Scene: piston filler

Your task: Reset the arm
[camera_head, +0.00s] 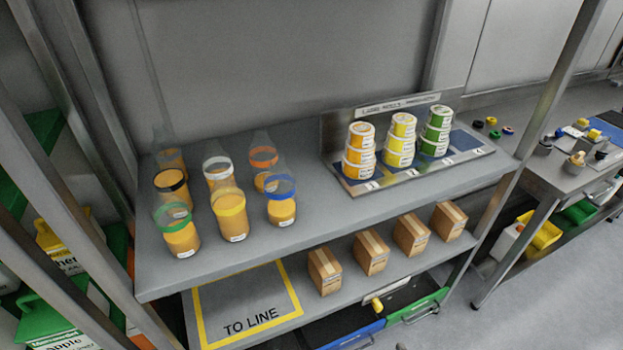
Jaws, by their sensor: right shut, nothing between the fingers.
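My left gripper is not in view.
Several clear jars with orange filling and coloured rings, one a yellow-ringed jar (231,218), stand left on the upper shelf. Several cartons (372,252) and a "TO LINE" mat (250,318) are below. A side bench (560,180) stands right.

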